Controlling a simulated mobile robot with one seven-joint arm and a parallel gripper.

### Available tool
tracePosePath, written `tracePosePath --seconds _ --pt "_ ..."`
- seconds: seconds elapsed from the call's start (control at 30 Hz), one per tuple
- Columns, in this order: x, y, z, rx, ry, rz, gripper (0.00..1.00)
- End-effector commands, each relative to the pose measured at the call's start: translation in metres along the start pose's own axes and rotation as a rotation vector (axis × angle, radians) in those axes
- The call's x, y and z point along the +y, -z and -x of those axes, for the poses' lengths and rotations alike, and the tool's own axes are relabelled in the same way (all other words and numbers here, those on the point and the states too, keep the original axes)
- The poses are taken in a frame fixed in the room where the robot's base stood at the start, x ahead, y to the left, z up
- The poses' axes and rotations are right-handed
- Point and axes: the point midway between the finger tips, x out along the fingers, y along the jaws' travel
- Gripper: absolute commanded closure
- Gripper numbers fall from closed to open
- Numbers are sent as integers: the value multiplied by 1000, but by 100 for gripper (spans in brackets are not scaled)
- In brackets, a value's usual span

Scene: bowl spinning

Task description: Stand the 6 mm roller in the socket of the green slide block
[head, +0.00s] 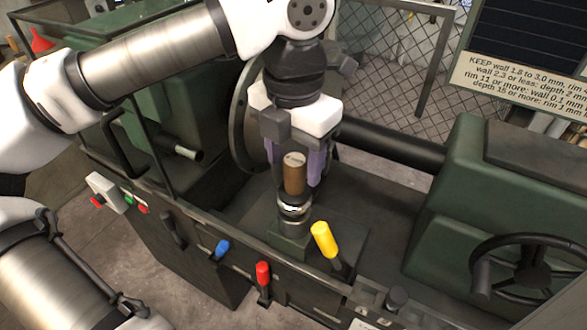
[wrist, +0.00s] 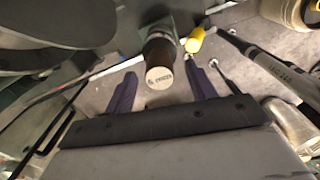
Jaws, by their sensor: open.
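The roller (head: 294,174) has a brown handle with a pale round end and a shiny metal lower part. It stands upright at the green slide block (head: 291,243), its lower end at the block's top; how deep it sits in the socket is hidden. My gripper (head: 297,178) points down over it, open, its purple fingers on either side of the handle. In the wrist view the roller's lettered end (wrist: 160,77) shows between the spread fingers (wrist: 160,70), with gaps to both. The lettering is too small to read surely.
A yellow-topped lever (head: 325,240) rises close to the right of the block. Red (head: 263,272) and blue (head: 222,249) levers line the front edge. A green housing with a handwheel (head: 525,275) stands at right. A large dark disc (head: 243,125) is behind my gripper.

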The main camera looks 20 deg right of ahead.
Motion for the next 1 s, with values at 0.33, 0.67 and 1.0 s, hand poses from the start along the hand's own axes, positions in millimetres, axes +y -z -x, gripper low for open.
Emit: tracePosePath --seconds 0.33,0.67,1.0 --pt "0 -1 78 -1 -2 0 44" --pt "0 0 106 0 0 0 44" --pt "0 0 107 0 0 0 44"
